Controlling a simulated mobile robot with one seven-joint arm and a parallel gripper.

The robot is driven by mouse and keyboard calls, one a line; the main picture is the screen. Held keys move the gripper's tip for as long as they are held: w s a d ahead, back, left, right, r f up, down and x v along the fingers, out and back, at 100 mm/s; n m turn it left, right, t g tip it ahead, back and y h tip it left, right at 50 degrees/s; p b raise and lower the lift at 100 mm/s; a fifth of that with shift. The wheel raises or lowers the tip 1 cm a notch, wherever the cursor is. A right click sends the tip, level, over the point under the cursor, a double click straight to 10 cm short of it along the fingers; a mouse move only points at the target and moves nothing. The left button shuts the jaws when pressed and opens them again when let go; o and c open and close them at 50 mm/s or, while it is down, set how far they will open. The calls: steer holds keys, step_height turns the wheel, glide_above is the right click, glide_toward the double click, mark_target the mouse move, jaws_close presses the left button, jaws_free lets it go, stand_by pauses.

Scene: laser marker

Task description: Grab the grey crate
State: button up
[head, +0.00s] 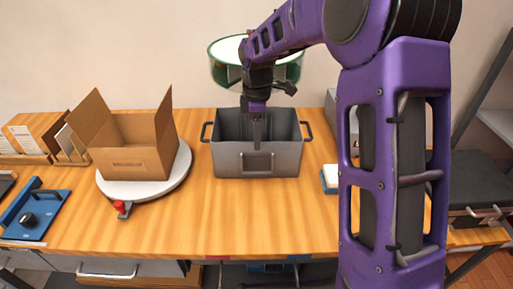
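The grey crate (229,163) stands upright on the wooden table, near the middle of the head view. It is an open-topped box with a dark handle on each side and a label frame on its front. My gripper (257,140) points down over the crate, and its lower end appears in front of or inside the crate's opening. The fingers are narrow and dark against the grey wall, so I cannot tell whether they are apart or touch the crate. The arm hides part of the crate's back rim.
An open cardboard box (140,165) sits on a round white turntable (170,186) to the left. A blue device (37,213) lies at the far left. A blue and white item (329,178) is right of the crate. The wooden table (250,215) is clear in front.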

step_height(320, 180, down, 2)
steer(key=shift+f, duration=0.25)
jaws_close()
steer(key=shift+r, duration=0.1)
stand_by(1.2)
